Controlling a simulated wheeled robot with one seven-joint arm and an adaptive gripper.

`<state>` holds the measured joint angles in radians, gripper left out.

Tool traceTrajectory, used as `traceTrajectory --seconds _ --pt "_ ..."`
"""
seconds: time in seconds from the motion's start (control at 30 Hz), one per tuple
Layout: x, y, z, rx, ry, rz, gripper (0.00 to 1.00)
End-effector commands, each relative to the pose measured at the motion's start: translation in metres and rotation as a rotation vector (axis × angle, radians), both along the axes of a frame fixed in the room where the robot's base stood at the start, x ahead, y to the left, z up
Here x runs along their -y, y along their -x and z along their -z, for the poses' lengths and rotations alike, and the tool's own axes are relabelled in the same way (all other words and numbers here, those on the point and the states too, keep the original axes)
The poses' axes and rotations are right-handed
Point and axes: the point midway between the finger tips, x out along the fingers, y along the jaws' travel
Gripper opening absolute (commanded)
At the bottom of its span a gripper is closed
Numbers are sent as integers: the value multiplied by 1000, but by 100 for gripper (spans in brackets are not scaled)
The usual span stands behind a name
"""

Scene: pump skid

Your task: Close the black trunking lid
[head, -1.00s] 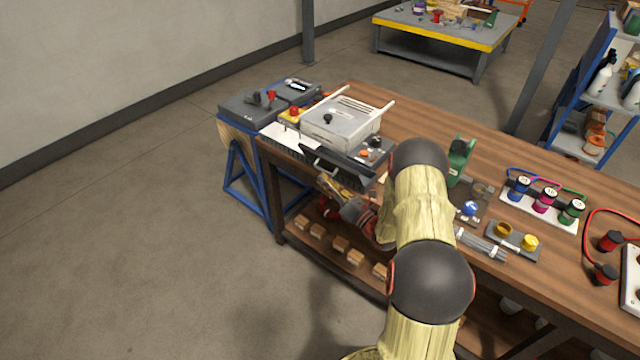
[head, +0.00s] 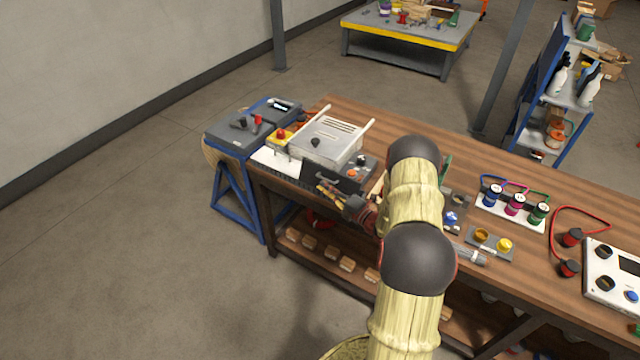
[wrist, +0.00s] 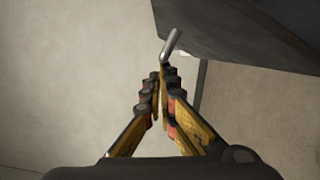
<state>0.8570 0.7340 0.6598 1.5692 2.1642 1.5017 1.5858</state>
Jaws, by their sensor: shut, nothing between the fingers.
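The black trunking lid (head: 314,172) is at the front left edge of the wooden bench, below the pale grey box, standing open at a tilt. In the wrist view it is a dark panel (wrist: 250,30) at upper right, with a grey metal bar handle (wrist: 172,43) sticking out from it. My gripper (head: 322,189) is at the front of the lid, its fingers shut and empty. In the wrist view, the yellow and black fingers (wrist: 162,72) meet at the near end of the handle; whether they touch it I cannot tell. My arm hides part of the bench to the right.
A pale grey box (head: 330,138) with raised arms stands behind the lid. A dark control box (head: 358,172) with an orange button is right of it. Wooden blocks (head: 330,258) lie on the shelf below.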

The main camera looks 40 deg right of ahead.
Motion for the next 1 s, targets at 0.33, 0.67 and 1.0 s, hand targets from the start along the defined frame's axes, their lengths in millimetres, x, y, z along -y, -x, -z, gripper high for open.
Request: traceTrajectory --seconds 0.33,0.67,1.0 --pt "26 -9 -11 -112 -308 1 0" --pt "51 -19 -7 -210 -578 0 0" --pt "73 -26 3 -208 -572 0 0"
